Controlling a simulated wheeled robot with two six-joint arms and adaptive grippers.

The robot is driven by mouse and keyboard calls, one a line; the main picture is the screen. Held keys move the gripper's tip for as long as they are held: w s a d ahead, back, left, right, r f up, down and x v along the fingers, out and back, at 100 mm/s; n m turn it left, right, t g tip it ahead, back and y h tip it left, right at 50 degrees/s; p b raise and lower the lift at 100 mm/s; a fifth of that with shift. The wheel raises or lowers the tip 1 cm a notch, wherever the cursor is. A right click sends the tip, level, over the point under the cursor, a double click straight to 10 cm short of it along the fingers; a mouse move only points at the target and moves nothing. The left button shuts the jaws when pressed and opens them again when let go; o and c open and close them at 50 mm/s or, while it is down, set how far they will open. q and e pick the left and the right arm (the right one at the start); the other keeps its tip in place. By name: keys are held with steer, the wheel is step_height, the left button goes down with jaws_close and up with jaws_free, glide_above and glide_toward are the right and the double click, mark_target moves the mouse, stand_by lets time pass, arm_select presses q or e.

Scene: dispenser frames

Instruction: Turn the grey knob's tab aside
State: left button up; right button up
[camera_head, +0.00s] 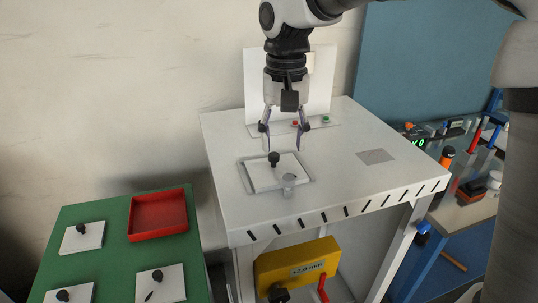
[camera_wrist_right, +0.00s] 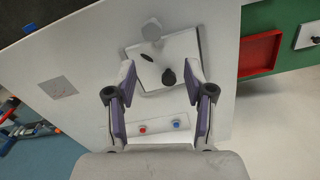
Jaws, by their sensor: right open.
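The grey knob (camera_head: 289,182) stands at the front edge of a white plate (camera_head: 262,181) on the white bench. It also shows in the right wrist view (camera_wrist_right: 152,30), at the plate's far edge. I cannot make out exactly how its tab lies over the plate. A black knob (camera_head: 274,158) stands up from the plate, and it shows in the right wrist view (camera_wrist_right: 169,77). My right gripper (camera_head: 283,148) points down, open and empty, above the plate's back part. In the right wrist view its fingers (camera_wrist_right: 158,70) spread to either side of the black knob. My left gripper is out of view.
A red and a green button (camera_head: 325,119) sit on a strip behind the plate. A green table (camera_head: 115,255) at left holds a red tray (camera_head: 158,232) and several white plates with black knobs. A grey square (camera_head: 376,156) marks the bench's right side. A yellow box (camera_head: 298,262) is underneath.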

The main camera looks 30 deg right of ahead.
mark_target(287, 176)
steer(key=s+f, duration=0.3)
steer(key=shift+s+f+p, duration=0.2)
steer(key=shift+s+p, duration=0.05)
steer(key=shift+p, duration=0.1)
steer(key=f, duration=0.1)
steer(key=w+f, duration=0.1)
steer(key=f, duration=0.1)
steer(key=shift+w+f, duration=0.2)
steer(key=shift+w, duration=0.1)
steer(key=shift+w+f, duration=0.1)
steer(key=shift+w, duration=0.1)
steer(key=shift+s, duration=0.1)
steer(key=shift+s+r, duration=0.2)
steer(key=shift+s, duration=0.1)
steer(key=c, duration=0.4)
steer(key=shift+s+r, duration=0.1)
steer(key=shift+s, duration=0.1)
steer(key=c, duration=0.5)
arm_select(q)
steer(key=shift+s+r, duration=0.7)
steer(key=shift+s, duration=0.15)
arm_select(e)
steer(key=shift+w+a, duration=0.1)
jaws_close()
